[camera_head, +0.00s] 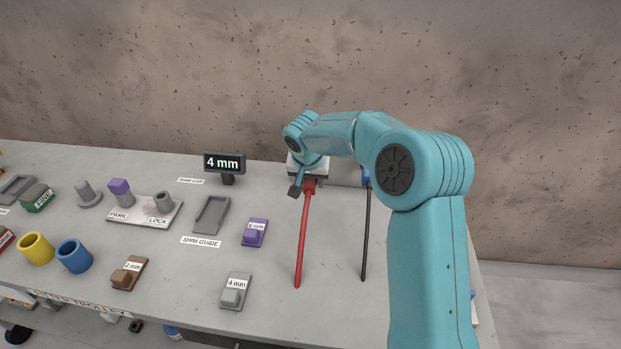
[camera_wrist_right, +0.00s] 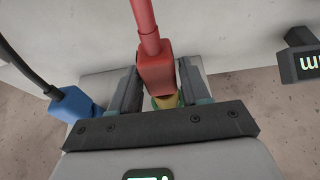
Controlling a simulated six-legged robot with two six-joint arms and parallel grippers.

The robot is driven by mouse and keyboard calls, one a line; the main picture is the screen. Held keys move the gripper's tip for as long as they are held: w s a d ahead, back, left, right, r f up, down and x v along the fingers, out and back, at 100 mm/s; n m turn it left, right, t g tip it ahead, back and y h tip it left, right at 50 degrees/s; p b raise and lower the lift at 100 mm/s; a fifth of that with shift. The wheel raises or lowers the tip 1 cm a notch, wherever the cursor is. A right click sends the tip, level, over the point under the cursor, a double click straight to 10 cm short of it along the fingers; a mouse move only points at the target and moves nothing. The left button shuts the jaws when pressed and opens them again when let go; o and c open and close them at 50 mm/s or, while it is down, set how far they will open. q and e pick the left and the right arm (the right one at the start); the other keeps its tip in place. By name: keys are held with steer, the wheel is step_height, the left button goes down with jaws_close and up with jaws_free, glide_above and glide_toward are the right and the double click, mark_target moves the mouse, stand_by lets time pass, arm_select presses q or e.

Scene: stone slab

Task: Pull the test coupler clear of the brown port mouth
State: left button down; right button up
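The test coupler, a red block (camera_wrist_right: 156,68) on a red cable, shows in the middle of the right wrist view. An ochre-brown piece (camera_wrist_right: 166,101), which may be the port mouth or the coupler's nose, shows just below it. In the head view the red coupler (camera_head: 310,185) is at the pale unit, beside my right gripper (camera_head: 303,188). My arm hides much of that unit, and how deep the coupler sits is unclear. My left gripper is out of view.
A blue plug (camera_wrist_right: 73,104) with a black cable (camera_head: 366,235) stands beside the red one. A 4 mm display (camera_head: 224,163), a shim guide (camera_head: 210,215) and several shim blocks lie left on the slab. The slab around the cables is bare.

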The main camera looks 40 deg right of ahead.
mark_target(308, 192)
steer(key=shift+r, duration=0.1)
steer(key=c, duration=0.7)
steer(key=shift+o, duration=0.2)
steer(key=shift+s+a+b, duration=0.15)
steer(key=shift+a+b, duration=0.15)
steer(key=shift+b, duration=0.2)
steer(key=shift+s+a+b, duration=1.05)
steer(key=shift+a+b, duration=0.25)
steer(key=shift+b, duration=0.15)
steer(key=shift+s+a+r, duration=0.1)
steer(key=shift+r, duration=0.05)
steer(key=shift+s+a+r, duration=0.45)
steer(key=shift+a+r, duration=0.1)
steer(key=shift+r, duration=0.15)
steer(key=shift+s+a+r, duration=0.4)
steer(key=shift+a+r, duration=0.15)
steer(key=shift+r, duration=0.1)
steer(key=shift+s, duration=0.1)
